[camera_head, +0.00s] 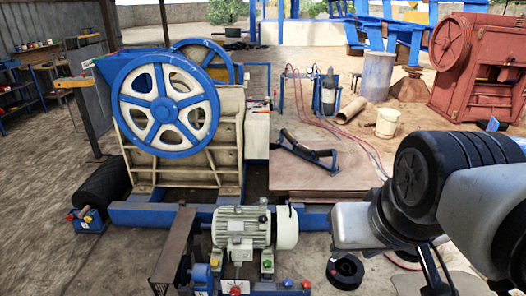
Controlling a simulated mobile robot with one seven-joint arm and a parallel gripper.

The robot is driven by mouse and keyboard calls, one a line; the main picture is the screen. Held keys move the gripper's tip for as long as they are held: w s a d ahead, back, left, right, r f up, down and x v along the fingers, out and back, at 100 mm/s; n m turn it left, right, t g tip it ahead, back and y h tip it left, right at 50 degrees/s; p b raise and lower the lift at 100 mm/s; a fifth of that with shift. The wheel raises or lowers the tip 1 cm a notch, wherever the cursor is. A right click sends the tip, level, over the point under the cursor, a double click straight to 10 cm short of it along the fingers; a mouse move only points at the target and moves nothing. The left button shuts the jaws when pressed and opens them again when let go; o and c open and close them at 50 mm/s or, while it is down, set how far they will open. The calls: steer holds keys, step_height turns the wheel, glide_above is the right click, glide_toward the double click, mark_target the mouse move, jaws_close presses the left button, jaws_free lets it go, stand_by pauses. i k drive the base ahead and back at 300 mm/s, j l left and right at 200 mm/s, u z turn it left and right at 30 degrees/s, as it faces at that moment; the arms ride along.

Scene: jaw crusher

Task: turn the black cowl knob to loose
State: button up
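The grey electric motor (242,228) sits on the blue frame at the lower middle, with a pale rounded cowl (287,228) at its right end. A small dark spot (263,219) shows near where the motor body meets the cowl. It may be the black cowl knob, but it is too small to tell its shape or which way it is turned. My arm (400,205) comes in from the right, its grey and black links to the right of the cowl and apart from it in the picture. My gripper's fingers do not show.
The jaw crusher (192,135) with its blue flywheel (165,95) stands behind the motor. Several small coloured knobs sit on the frame around it.

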mark_target(263, 219)
steer(key=u, duration=0.25)
steer(key=k+j+z, duration=0.1)
steer(key=j, duration=0.3)
steer(key=k+j+z, duration=0.15)
steer(key=j, duration=0.25)
steer(key=i+l+u, duration=0.1)
steer(key=i, duration=0.4)
steer(key=i+l+u, duration=0.1)
steer(key=i+l, duration=0.25)
steer(key=i, duration=0.15)
steer(key=i+l+u, duration=0.1)
steer(key=i+l, duration=0.15)
steer(key=i, duration=0.2)
steer(key=i+l+u, duration=0.1)
steer(key=i+l, duration=0.2)
steer(key=i, duration=0.2)
